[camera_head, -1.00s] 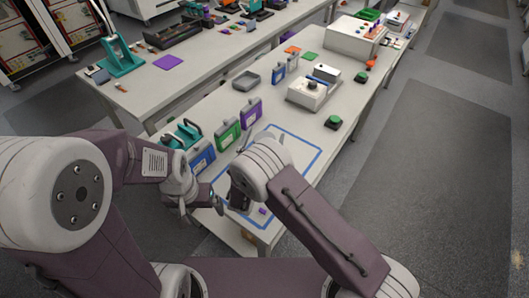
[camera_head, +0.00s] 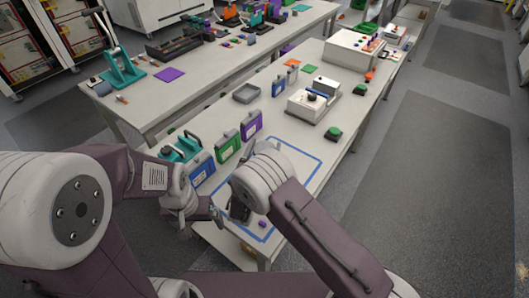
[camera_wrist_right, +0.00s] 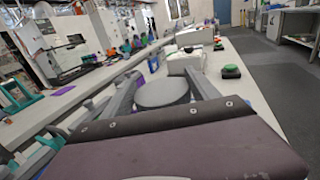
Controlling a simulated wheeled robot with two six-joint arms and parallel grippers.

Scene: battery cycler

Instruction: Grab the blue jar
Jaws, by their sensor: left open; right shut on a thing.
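No thing is clearly a blue jar. Two blue flat containers stand upright on the near table: one (camera_head: 202,169) beside the teal rack, another (camera_head: 278,87) further back. My right gripper (camera_head: 238,212) is low over the blue-outlined area; its fingertips are mostly hidden in the head view. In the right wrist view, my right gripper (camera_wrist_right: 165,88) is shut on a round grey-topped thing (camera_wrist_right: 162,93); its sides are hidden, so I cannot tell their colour. My left gripper (camera_head: 216,213) is open, just left of the right one, near the table's front edge.
Green (camera_head: 228,146) and purple (camera_head: 251,126) containers stand in line with the near blue one. A white device (camera_head: 314,101) and a green button (camera_head: 333,134) are further right. A small purple piece (camera_head: 263,224) lies inside the outline.

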